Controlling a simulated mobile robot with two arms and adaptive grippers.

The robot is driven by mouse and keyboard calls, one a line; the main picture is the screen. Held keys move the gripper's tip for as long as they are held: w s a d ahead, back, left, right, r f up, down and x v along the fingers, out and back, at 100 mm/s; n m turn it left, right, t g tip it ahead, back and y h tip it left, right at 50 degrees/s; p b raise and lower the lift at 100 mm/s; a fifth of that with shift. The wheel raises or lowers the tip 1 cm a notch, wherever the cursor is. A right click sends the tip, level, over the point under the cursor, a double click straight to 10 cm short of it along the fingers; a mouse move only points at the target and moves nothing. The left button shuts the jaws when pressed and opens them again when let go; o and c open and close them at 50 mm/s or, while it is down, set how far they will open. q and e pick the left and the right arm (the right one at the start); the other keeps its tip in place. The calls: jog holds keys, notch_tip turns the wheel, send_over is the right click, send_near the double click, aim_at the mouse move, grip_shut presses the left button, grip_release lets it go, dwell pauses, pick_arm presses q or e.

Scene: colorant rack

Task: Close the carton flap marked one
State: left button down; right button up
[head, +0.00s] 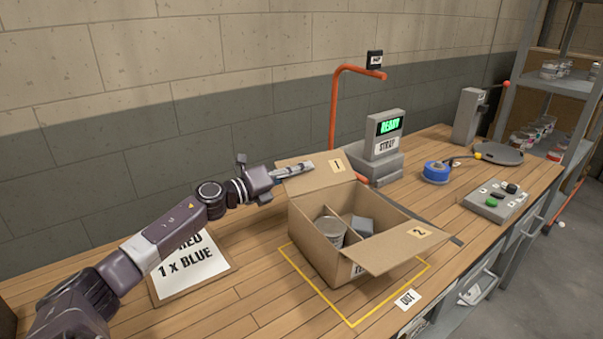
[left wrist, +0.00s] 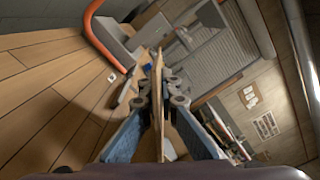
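An open cardboard carton (head: 315,247) stands on the wooden bench. Its flap marked 1 (head: 323,181) is raised and leans outward at the far-left side. The flap marked 2 (head: 408,243) sticks out to the front right, open. My left gripper (head: 306,166) is at the upper-left edge of flap 1. In the left wrist view, flap 1 (left wrist: 158,120) shows edge-on between the two fingers (left wrist: 159,95), which close in on its two faces. A tin (head: 330,231) and a grey block (head: 362,226) sit inside the carton. My right gripper is out of view.
Yellow tape (head: 338,312) outlines the carton's spot. Behind it stand a display unit reading READY (head: 385,140) and an orange post (head: 334,110). A printed sheet (head: 192,268) lies left.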

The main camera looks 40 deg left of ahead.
pick_arm(q)
jog(key=shift+s+d+r, duration=0.1)
jog(key=shift+d+r, duration=0.2)
dwell(1.2)
jog(key=c, duration=2.6)
grip_release()
jog(key=shift+c, duration=0.2)
jog(key=o, duration=0.4)
jog(key=shift+o, duration=0.2)
jog(key=shift+s+a+f, duration=0.1)
jog(key=shift+s+a, duration=0.05)
jog(key=shift+s, duration=0.4)
jog(key=v, duration=1)
jog(key=shift+s, duration=0.4)
jog(key=shift+a, duration=0.1)
